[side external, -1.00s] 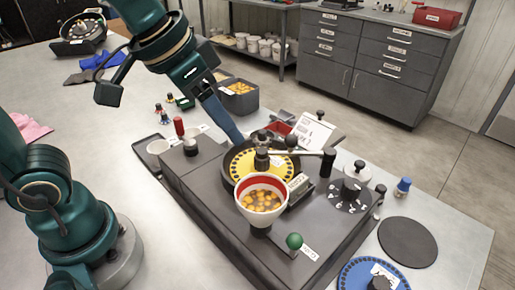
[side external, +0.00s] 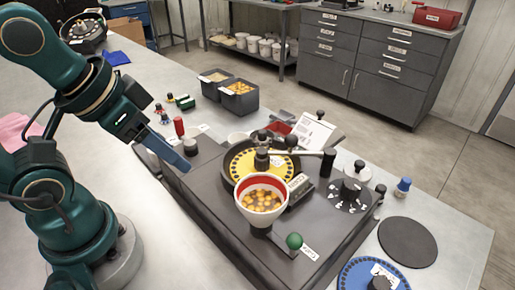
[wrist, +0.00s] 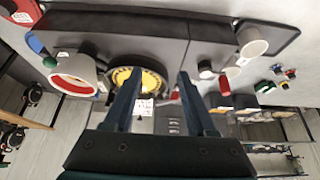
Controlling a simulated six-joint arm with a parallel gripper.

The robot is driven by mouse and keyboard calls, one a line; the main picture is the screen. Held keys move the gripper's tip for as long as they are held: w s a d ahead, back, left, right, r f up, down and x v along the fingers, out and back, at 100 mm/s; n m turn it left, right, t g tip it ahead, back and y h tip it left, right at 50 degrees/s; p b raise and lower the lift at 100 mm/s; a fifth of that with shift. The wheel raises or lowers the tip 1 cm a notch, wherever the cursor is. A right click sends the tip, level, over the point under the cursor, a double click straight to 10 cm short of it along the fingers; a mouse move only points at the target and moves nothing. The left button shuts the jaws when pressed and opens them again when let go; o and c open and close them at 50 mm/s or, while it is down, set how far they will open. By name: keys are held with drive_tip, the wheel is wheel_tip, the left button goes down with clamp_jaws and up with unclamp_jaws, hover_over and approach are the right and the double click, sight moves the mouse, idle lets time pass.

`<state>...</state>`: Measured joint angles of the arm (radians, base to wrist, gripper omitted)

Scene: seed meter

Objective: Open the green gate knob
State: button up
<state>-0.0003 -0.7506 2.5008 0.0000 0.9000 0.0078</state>
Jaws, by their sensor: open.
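The green gate knob (side external: 294,241) is a round ball at the near end of the dark machine base (side external: 205,205), beside a small white label. A green ball that looks like it (wrist: 34,43) shows at the upper left of the wrist view. My gripper (side external: 184,167) is over the left end of the base, well apart from the knob. In the wrist view its two blue fingers (wrist: 159,72) are spread, with nothing held between them.
A red-rimmed bowl of orange and yellow pieces (side external: 261,198) and a yellow seed disc (side external: 246,162) stand between my gripper and the knob. A red-topped handle (side external: 179,126) stands near my gripper. A black round pad (side external: 407,242) lies at right.

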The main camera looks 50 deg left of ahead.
wheel_tip(320, 180, up, 5)
drive_tip(key=w+d+m, duration=0.2)
drive_tip(key=m, duration=0.5)
drive_tip(key=m+g, duration=0.6)
drive_tip(key=m, duration=0.8)
hover_over(296, 237)
wheel_tip(296, 237, down, 4)
drive_tip(key=shift+f, duration=2.65)
clamp_jaws()
